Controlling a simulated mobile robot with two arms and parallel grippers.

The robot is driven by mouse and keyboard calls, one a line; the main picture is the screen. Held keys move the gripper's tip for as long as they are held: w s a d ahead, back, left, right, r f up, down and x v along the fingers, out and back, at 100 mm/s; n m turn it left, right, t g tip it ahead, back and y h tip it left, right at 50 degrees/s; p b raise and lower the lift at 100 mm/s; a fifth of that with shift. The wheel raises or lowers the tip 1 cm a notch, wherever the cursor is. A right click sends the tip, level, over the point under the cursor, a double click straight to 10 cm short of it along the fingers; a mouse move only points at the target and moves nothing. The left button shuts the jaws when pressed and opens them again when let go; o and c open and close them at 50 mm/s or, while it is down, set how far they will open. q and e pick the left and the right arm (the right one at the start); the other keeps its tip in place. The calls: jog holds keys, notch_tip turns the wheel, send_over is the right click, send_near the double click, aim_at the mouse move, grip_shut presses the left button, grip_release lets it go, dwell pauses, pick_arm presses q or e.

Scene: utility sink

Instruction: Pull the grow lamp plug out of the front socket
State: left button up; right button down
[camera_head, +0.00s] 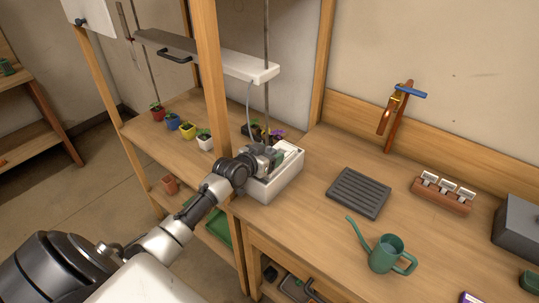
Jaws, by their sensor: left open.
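The grow lamp (252,70) is a long white fixture hanging above the bench. Its thin pale cord (249,98) drops from the near end toward a white box (277,184) on the bench. My left gripper (271,153) is open and reaches over the top of this box. The gripper and wrist cover much of the box's top. I cannot make out the plug or the front socket, nor whether the fingers touch anything. My right gripper is not in view.
Small potted plants (188,131) stand in a row behind the wooden post (210,75), which rises close to my left arm. A dark ribbed tray (358,192), green watering can (385,253) and wooden label holder (441,195) lie to the right, with bare bench between.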

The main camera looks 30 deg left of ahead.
pick_arm(q)
jog(key=shift+w+f, duration=0.1)
jog(key=shift+w, duration=0.2)
jog(key=shift+s, duration=0.1)
jog(key=shift+c, duration=0.5)
jog(key=c, duration=0.9)
